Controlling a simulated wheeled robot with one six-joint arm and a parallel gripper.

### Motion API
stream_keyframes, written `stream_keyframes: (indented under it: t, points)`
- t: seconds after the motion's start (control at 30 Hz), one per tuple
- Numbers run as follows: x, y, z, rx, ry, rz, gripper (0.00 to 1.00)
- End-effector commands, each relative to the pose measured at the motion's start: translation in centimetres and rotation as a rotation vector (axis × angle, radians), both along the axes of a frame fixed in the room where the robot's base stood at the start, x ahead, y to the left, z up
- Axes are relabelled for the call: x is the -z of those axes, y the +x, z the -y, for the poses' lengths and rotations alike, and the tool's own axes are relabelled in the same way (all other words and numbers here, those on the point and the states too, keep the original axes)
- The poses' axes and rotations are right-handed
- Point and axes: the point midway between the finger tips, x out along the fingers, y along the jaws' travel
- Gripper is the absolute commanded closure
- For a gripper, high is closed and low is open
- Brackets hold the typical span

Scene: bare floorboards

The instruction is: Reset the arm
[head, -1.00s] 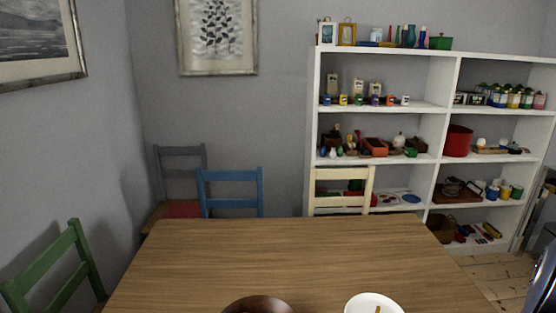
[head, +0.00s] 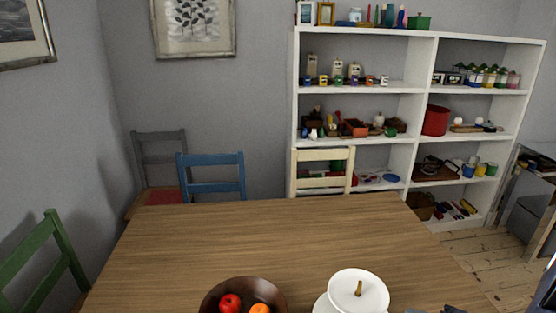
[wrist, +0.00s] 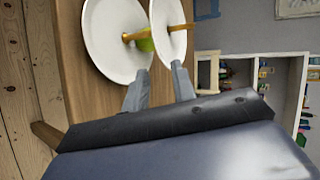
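My gripper (wrist: 158,72) shows in the wrist view with its two grey fingers apart and a clear gap between the tips. Dark tips that look like its fingers (head: 435,310) show at the bottom edge of the head view, right of the white dishes. A white round dish (head: 345,278) with a brown-yellow stick-like piece sits over another white dish (head: 322,305). In the wrist view, two white discs (wrist: 100,50) (wrist: 160,15) lie just beyond the fingertips, with a yellow stick-like piece and something green between them. I cannot tell whether the fingertips touch the nearer disc.
A dark bowl (head: 212,303) with red and orange fruit stands left of the dishes on the wooden table (head: 260,235). Blue (head: 212,160), cream (head: 322,155) and green (head: 35,255) chairs surround it. A white shelf (head: 420,90) stands behind. The table's far half is clear.

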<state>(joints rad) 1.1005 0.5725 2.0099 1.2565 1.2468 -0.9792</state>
Motion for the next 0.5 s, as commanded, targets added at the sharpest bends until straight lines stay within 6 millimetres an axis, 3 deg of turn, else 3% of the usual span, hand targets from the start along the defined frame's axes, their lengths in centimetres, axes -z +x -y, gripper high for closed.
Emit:
stream_keyframes:
  t: [0.5]
  points:
    - [3.7,6.3,-4.4,-0.004,0.002,-0.002,0.75]
